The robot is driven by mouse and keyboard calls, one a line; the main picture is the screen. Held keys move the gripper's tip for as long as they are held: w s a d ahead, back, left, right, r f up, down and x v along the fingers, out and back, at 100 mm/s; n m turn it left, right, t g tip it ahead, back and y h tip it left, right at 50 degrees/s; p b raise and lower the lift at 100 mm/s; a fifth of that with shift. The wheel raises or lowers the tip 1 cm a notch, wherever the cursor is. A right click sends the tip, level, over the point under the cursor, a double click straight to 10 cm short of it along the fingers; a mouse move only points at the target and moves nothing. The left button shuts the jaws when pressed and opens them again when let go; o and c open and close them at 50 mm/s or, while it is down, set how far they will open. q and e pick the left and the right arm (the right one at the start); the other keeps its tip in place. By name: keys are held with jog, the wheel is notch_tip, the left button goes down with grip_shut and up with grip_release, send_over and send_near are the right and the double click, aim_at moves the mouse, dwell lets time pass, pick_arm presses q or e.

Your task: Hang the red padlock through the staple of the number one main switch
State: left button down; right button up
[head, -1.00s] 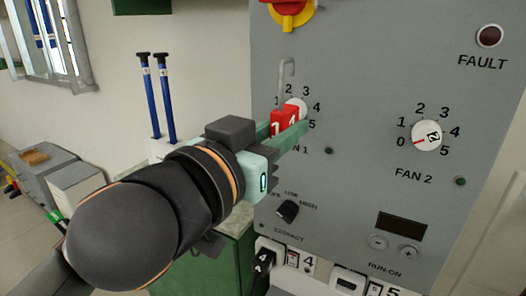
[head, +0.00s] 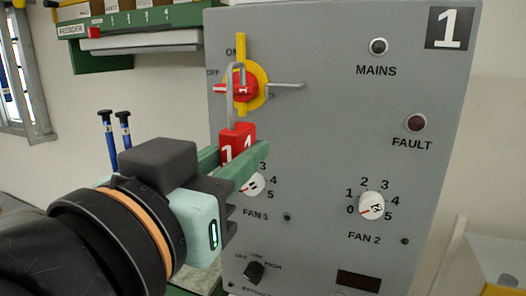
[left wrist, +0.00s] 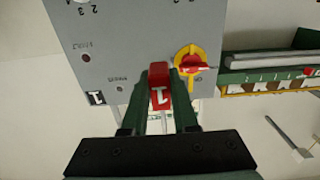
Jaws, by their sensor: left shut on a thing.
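The red padlock (head: 240,136), marked 1, is upright in my left gripper (head: 228,160), which is shut on its body. Its grey shackle (head: 231,100) points up and overlaps the main switch in the head view. The main switch (head: 248,88) has a red handle on a yellow plate, high on the grey panel marked 1. A thin grey bar (head: 287,85) shows right of the switch; it may be the staple. I cannot tell whether the shackle touches or passes through anything. In the left wrist view, the padlock (left wrist: 158,84) sits between the fingers beside the switch (left wrist: 193,63). My right gripper is not in view.
Below the padlock are the FAN 1 knob (head: 251,184) and a black selector (head: 254,272). The FAN 2 knob (head: 371,206) is to the right. A green rack (head: 140,40) hangs on the wall at left. Two blue-handled rods (head: 115,135) stand behind my arm.

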pick_arm(q)
jog(key=shift+w+b, duration=0.1)
jog(key=shift+b, duration=0.3)
jog(key=b, duration=0.1)
send_near(287, 128)
jog(key=shift+w+d+r, duration=0.35)
jog(key=shift+w, duration=0.7)
jog(key=shift+w+d+r, duration=0.35)
jog(key=shift+w, duration=0.75)
jog(key=shift+w+d+r, duration=0.35)
jog(key=shift+w, duration=0.7)
jog(key=shift+f+b, duration=1)
jog(key=shift+b, duration=0.15)
jog(key=shift+s, duration=0.1)
jog(key=c, duration=0.6)
grip_release()
